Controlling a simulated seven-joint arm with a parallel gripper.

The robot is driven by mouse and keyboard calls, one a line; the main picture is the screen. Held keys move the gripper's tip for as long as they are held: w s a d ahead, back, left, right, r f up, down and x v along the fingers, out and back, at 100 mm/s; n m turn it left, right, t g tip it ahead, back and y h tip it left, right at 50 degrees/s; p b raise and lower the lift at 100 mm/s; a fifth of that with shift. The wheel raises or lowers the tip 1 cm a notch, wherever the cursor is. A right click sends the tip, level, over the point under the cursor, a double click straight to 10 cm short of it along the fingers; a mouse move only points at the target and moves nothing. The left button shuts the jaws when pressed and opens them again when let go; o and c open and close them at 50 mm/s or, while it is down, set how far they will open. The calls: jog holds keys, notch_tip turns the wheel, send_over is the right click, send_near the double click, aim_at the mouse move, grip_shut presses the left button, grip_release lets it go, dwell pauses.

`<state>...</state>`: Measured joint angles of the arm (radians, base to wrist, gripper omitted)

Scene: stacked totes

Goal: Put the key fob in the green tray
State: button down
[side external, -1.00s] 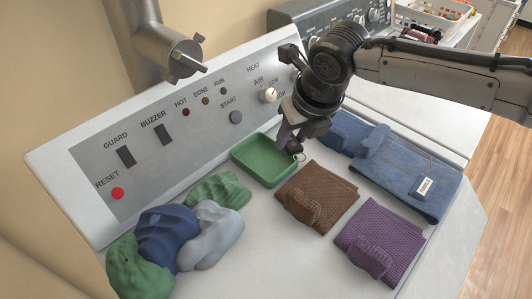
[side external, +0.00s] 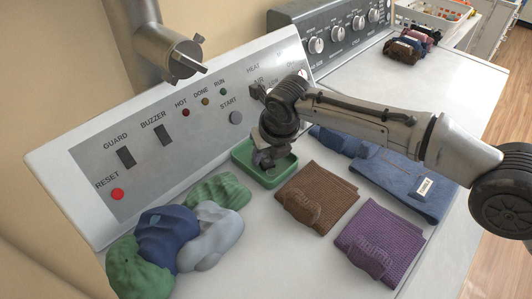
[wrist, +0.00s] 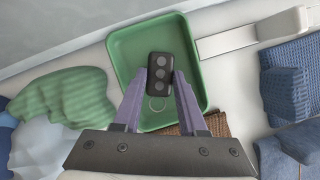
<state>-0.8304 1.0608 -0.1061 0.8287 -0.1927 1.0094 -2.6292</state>
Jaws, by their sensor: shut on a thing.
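The green tray (wrist: 197,60) lies behind and below the fob in that view. In the side external view my gripper (side external: 265,160) is over the green tray (side external: 284,172) and hides much of its inside. The fob is hard to make out there, and I cannot tell whether it touches the tray floor.
A brown folded cloth (side external: 318,197) lies right of the tray, with a purple one (side external: 380,240) nearer the front. Blue denim (side external: 410,190) lies behind them. Crumpled green, blue and grey cloths (side external: 212,230) lie to the left. A control panel (side external: 150,140) rises behind the tray.

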jog(key=shift+f, duration=0.15)
jog(key=shift+c, duration=2.3)
grip_release()
jog(key=v, duration=1.2)
